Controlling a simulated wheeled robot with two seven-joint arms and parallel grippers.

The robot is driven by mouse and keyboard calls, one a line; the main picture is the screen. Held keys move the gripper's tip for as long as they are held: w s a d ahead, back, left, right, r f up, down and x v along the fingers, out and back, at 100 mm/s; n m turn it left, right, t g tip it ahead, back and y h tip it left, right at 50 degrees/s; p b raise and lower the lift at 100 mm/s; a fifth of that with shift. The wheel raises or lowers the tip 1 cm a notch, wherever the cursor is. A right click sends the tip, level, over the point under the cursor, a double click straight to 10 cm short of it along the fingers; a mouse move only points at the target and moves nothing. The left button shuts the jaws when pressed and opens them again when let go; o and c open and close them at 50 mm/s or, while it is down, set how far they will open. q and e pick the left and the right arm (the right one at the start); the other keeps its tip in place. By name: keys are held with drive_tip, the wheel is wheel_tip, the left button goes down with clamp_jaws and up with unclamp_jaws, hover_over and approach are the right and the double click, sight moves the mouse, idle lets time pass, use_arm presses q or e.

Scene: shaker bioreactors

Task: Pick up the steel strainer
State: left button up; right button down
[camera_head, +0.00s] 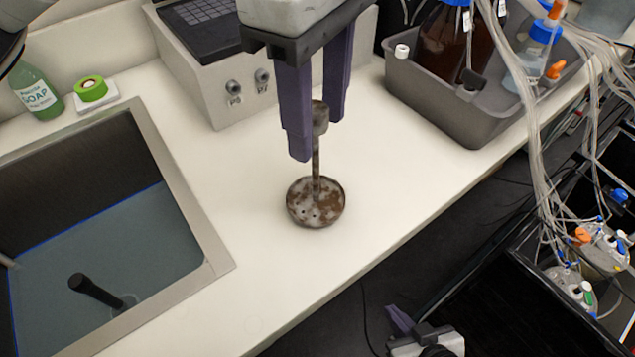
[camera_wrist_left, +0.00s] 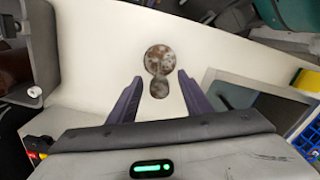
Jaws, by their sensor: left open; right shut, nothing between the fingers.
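The steel strainer (camera_head: 316,203) stands on the white counter in the head view, its round perforated bowl down and its handle pointing up. It looks brown and stained. My left gripper (camera_head: 318,137) is open above the counter, with its two purple fingers on either side of the strainer's handle top and apart from it. The left wrist view shows the strainer (camera_wrist_left: 158,62) ahead, with the handle end (camera_wrist_left: 159,88) between the open fingertips. My right gripper (camera_head: 402,322) is shut and empty at the bottom of the head view, beyond the counter's front edge.
A sink (camera_head: 178,190) is set in the counter at left, with a dark upright peg inside. A grey instrument (camera_head: 222,95) is at the back. A grey tray (camera_head: 440,108) with bottles stands at right.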

sight(316, 167)
use_arm(q)
wheel_tip(316, 167, down, 5)
drive_tip(key=shift+w, duration=0.1)
drive_tip(key=shift+r, duration=0.1)
clamp_jaws()
